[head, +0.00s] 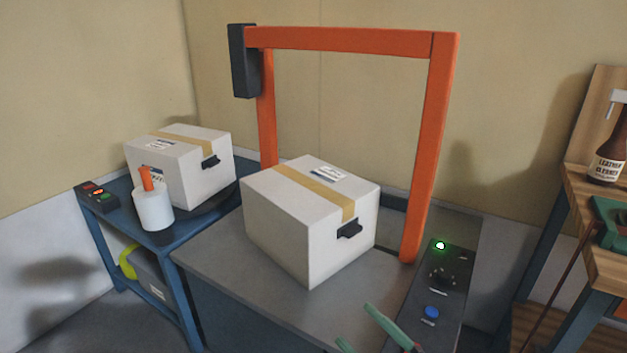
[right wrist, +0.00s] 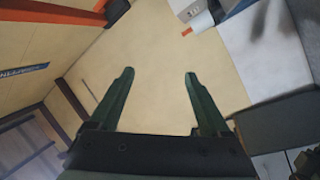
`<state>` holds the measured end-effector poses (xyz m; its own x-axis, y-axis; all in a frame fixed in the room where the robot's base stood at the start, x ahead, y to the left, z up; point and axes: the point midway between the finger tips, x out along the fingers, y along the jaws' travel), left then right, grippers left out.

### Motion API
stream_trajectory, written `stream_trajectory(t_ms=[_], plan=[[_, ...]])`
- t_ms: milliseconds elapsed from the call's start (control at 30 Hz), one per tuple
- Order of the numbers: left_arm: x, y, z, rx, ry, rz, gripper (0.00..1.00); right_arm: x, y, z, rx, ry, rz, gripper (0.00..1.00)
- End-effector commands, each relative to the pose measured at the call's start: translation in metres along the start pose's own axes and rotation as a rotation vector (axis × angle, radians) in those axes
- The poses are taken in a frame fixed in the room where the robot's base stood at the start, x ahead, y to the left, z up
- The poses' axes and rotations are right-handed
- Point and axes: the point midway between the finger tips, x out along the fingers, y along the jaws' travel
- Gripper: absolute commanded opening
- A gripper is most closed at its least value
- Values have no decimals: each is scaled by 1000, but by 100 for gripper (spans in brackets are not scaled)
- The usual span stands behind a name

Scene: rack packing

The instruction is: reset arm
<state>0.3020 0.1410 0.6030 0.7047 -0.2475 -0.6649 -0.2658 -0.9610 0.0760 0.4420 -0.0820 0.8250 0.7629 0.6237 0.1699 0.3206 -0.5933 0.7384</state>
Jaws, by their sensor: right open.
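My right gripper (head: 355,323) shows at the bottom edge of the head view, its green fingers in front of the grey machine table (head: 215,248). In the right wrist view its two fingers (right wrist: 160,75) are spread apart, with nothing between them but a plain tan surface behind. The gripper is open and empty, apart from the box. My left gripper is not in view.
A white taped box (head: 280,225) stands on the table by an orange frame (head: 430,150). A control panel (head: 436,290) is at right. A blue cart (head: 105,220) at left bears another box (head: 190,185) and a white cylinder (head: 153,210). Wooden shelves (head: 590,235) stand far right.

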Motion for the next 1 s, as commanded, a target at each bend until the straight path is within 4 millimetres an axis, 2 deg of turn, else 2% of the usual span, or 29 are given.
stream_trajectory(t_ms=[33,100,200,333,467,500,800,1000], plan=[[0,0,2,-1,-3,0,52,-16,-10,23,142,-136,48,81],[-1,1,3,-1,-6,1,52,-42,-30,54,320,-326,90,81],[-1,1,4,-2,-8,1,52,-87,-71,87,550,-578,100,81],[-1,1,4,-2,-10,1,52,-142,-129,102,789,-829,59,81],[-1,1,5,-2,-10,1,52,-192,-184,93,1004,-1027,-11,81],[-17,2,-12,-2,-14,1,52,-184,-160,82,981,-1011,-1,81],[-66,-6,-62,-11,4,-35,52,-184,-106,44,972,-1024,30,81],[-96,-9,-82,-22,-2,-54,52,-186,-76,22,967,-1033,51,81]])
